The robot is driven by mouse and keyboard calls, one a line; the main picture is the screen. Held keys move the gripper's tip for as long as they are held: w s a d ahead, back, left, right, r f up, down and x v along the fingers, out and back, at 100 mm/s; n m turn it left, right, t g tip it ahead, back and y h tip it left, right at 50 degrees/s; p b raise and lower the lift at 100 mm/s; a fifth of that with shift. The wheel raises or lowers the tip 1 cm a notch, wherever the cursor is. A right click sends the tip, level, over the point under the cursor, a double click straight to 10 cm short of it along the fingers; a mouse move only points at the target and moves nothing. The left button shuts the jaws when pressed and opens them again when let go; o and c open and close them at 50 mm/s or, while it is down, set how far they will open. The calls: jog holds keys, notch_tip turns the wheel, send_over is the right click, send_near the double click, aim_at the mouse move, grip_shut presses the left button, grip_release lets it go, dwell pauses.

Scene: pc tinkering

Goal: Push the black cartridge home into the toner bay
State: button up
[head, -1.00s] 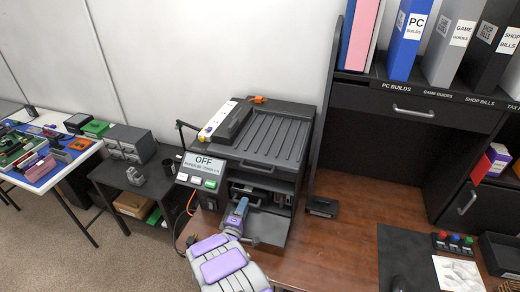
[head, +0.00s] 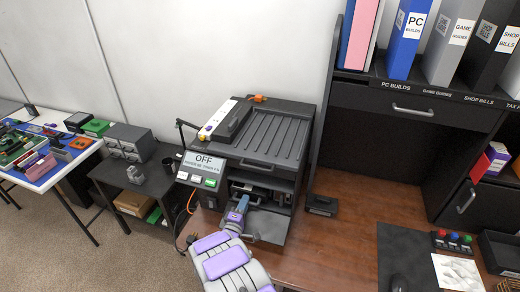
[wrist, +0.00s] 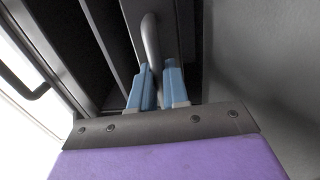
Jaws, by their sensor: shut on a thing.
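The printer (head: 268,150) stands on the wooden desk with its front bay open and its grey door flap (head: 270,228) folded down. My gripper (head: 243,202) reaches into the toner bay (head: 281,187) from the front. In the wrist view my gripper's blue fingers (wrist: 158,84) are closed around a grey bar handle (wrist: 151,42) on a dark front face (wrist: 135,12), which looks like the black cartridge. The rest of the cartridge is hidden inside the bay, so its depth cannot be told.
A control panel (head: 204,172) reading OFF sits at the bay's left. A grey wall (wrist: 255,60) lies close at the right in the wrist view. A small black box (head: 322,205) is on the desk.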

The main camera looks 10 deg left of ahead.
aim_at(248, 193)
jog(key=shift+f, duration=0.2)
grip_shut()
jog(key=shift+r+p, duration=0.35)
jog(key=shift+r, duration=0.45)
jog(key=shift+w+d, duration=0.15)
jog(key=shift+w, duration=1.35)
dwell(0.3)
jog(key=shift+w+r, duration=0.1)
jog(key=shift+w, duration=0.75)
jog(key=o, duration=0.8)
grip_release()
jog(key=shift+c, duration=0.4)
jog(key=shift+c, duration=0.3)
